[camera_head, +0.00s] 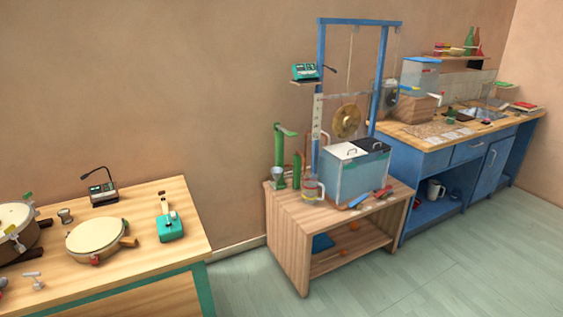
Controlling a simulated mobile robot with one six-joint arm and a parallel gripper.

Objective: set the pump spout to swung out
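A green upright post with a short arm at its top, which looks like the pump (279,150), stands at the back left of the low wooden table (284,218). The short arm, which looks like its spout (287,131), points to the right and slightly toward me. It is too small to tell exactly how far the spout is turned. My gripper is not in view.
A blue frame holds a gong (347,121). Pale floor (460,255) is clear in front.

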